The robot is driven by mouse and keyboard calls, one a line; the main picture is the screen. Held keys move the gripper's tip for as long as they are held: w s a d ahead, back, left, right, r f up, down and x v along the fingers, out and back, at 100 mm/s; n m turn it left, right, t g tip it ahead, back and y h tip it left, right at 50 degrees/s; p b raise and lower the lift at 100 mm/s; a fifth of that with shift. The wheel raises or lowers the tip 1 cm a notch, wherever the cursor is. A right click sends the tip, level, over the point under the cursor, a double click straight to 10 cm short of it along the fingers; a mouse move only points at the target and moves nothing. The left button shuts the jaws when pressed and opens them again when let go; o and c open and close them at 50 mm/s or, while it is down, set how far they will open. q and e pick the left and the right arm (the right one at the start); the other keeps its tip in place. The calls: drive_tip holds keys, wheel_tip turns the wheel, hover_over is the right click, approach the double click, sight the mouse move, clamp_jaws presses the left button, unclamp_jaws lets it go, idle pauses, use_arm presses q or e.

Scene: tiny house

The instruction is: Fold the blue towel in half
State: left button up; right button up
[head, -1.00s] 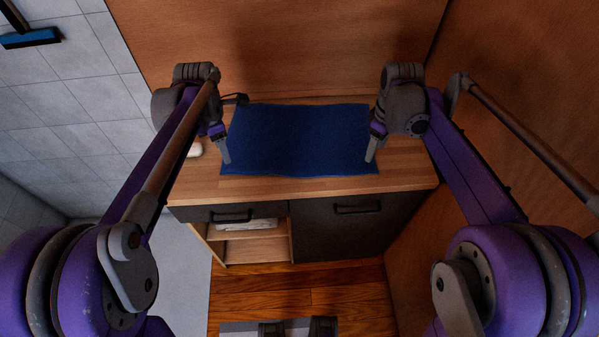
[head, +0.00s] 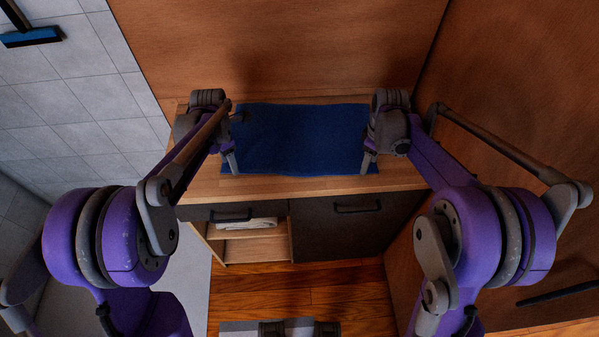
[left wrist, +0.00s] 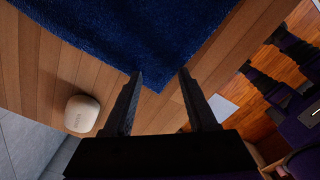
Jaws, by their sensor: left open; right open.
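The blue towel (head: 300,140) lies spread flat on the wooden countertop (head: 290,187). My left gripper (head: 231,163) is at the towel's front left corner. In the left wrist view the open fingers (left wrist: 160,82) point at a corner of the towel (left wrist: 140,40), which shows between the fingertips. Whether they touch it, I cannot tell. My right gripper (head: 368,160) is at the towel's front right corner, open, and partly hides the towel's right edge.
A white rounded object (left wrist: 82,113) sits on the counter left of the towel. Below the counter are a dark drawer front (head: 335,220) and an open shelf (head: 250,247). Wooden walls stand behind and to the right.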

use_arm(q)
drive_tip(key=shift+f, duration=0.25)
use_arm(e)
drive_tip(key=shift+f, duration=0.2)
use_arm(q)
drive_tip(key=shift+s, duration=0.15)
drive_tip(key=shift+c, duration=0.9)
use_arm(e)
drive_tip(key=shift+s, duration=0.15)
drive_tip(key=shift+c, duration=0.9)
use_arm(q)
clamp_jaws()
use_arm(e)
clamp_jaws()
use_arm(q)
drive_tip(key=shift+r, duration=0.1)
use_arm(e)
drive_tip(key=shift+r, duration=0.1)
